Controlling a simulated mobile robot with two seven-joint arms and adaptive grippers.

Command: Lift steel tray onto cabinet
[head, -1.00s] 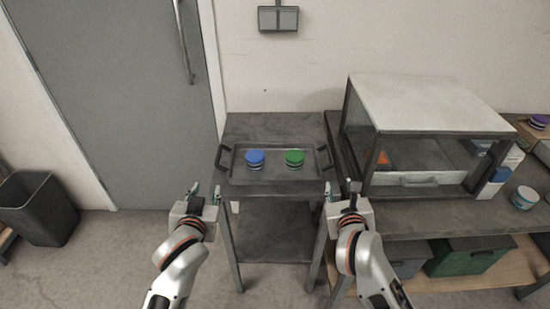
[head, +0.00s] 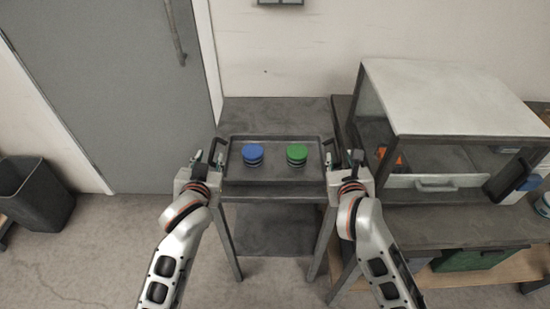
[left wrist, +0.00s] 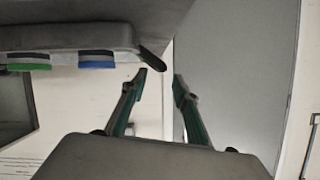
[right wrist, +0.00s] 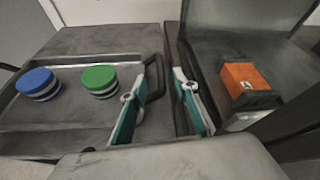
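The steel tray (head: 275,181) rests on a grey stand, with a blue tin (head: 253,154) and a green tin (head: 297,154) on it. Its black handles are at its left and right ends. My left gripper (head: 207,160) is open beside the left handle; in the left wrist view the handle tip (left wrist: 151,59) is just beyond the open fingers (left wrist: 160,75). My right gripper (head: 346,160) is open at the right handle; in the right wrist view the handle (right wrist: 156,78) shows between its fingers (right wrist: 160,72). The white-topped cabinet (head: 450,98) stands on the right bench.
An orange block (right wrist: 245,83) is inside the cabinet. The cabinet's left side stands close to my right gripper. A grey door (head: 115,90) and a dark bin (head: 35,195) are at the left. The cabinet top is clear.

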